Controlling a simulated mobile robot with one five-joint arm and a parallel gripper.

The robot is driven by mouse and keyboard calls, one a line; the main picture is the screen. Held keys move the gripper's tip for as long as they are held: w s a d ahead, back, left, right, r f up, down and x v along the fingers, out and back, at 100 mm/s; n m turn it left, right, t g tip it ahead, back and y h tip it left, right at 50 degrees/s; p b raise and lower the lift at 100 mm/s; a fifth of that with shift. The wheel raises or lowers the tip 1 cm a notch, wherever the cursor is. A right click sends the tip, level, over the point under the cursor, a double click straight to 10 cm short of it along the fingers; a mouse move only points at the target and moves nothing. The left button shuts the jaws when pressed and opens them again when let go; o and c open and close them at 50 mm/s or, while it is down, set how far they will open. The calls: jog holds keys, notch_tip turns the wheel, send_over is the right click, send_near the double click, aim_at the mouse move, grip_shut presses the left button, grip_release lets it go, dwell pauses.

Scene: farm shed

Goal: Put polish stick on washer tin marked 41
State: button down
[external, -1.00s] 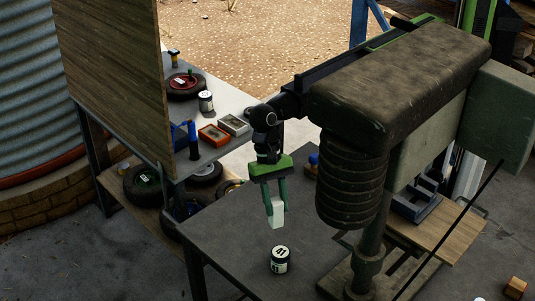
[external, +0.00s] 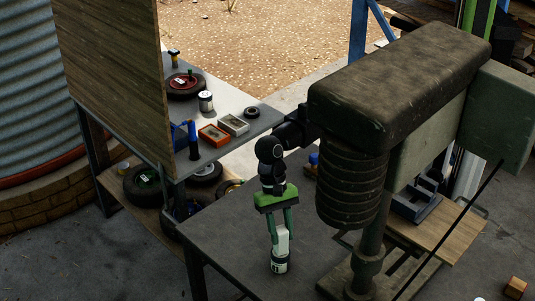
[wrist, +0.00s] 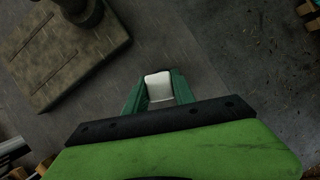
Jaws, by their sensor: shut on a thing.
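The polish stick, a pale white block (external: 282,239), is held upright between the green fingers of my gripper (external: 281,242). In the wrist view the stick (wrist: 158,86) shows between the fingers. The washer tin marked 41, small and dark with a white label (external: 279,265), stands on the dark table (external: 235,226). The stick's lower end is at the tin's top in the external view and covers part of it. I cannot tell for sure whether they touch. The tin is hidden in the wrist view.
A large machine with a ribbed column (external: 352,190) stands close right of my gripper. The back bench holds another labelled tin (external: 206,101), an orange tray (external: 213,135) and a pale tray (external: 233,125). The dark table left of the tin is clear.

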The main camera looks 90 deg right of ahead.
jog(key=shift+f, duration=0.25)
jog(key=c, duration=1.1)
grip_release()
jog(key=shift+r, duration=0.15)
jog(key=shift+o, duration=0.2)
jog(key=shift+r, duration=0.3)
jog(key=p+v, duration=1.1)
jog(key=shift+d+r, duration=0.2)
jog(key=shift+r, duration=0.15)
